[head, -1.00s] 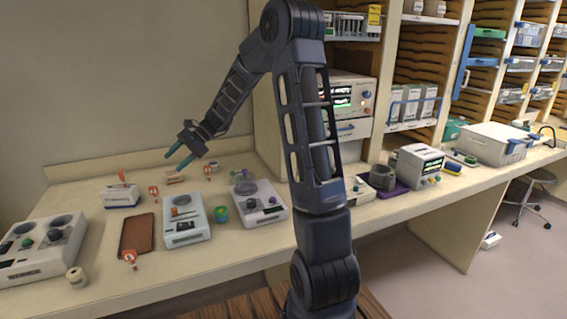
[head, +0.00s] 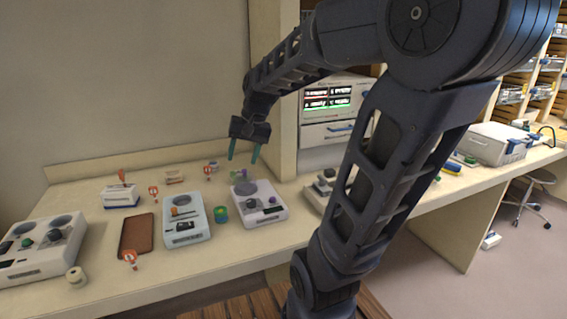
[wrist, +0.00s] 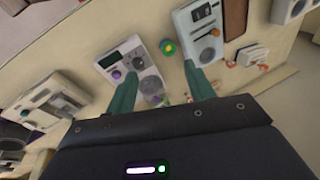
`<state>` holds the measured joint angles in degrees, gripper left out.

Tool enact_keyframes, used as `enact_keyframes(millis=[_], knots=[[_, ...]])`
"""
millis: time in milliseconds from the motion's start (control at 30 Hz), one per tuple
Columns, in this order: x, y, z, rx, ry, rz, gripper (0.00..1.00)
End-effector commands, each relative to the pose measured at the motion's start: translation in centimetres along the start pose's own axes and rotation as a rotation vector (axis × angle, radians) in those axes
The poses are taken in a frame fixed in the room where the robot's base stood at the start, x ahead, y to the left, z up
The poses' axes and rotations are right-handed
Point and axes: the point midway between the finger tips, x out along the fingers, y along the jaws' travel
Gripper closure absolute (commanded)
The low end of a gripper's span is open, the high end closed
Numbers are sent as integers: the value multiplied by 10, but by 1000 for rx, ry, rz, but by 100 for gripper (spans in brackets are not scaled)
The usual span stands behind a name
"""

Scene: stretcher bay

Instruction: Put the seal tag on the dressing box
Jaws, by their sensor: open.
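The dressing box appears to be the small white box with a blue base (head: 120,197) at the counter's left back. An orange-red piece (head: 122,176) shows at its top; I cannot tell whether it rests on it or stands behind. Small red-and-white tags stand right of the box (head: 153,192), farther back (head: 209,170) and at the front by the brown pad (head: 130,259); which is the seal tag is unclear. My gripper (head: 243,158) is open and empty, pointing down above the counter, right of the box and tags. In the wrist view its fingers (wrist: 160,72) are apart with nothing held.
White devices stand at the left (head: 35,262), middle (head: 185,225) and below my gripper (head: 262,212). A brown pad (head: 136,236), a green-and-yellow roll (head: 221,214), a cream roll (head: 76,277) and a beige block (head: 174,177) lie around. A shelf upright (head: 274,90) stands close right.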

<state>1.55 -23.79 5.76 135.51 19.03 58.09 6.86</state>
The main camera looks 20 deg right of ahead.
Motion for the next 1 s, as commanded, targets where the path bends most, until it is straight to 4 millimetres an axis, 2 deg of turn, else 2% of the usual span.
enact_keyframes(millis=[100, 300, 500, 667, 1000], knots=[[-14, 24, 21, -65, 70, 54, 47], [-30, 65, 53, -167, 168, 147, 47], [-38, 91, 72, -233, 229, 210, 47], [-40, 98, 77, -253, 243, 228, 47], [-40, 98, 77, -253, 244, 229, 47]])
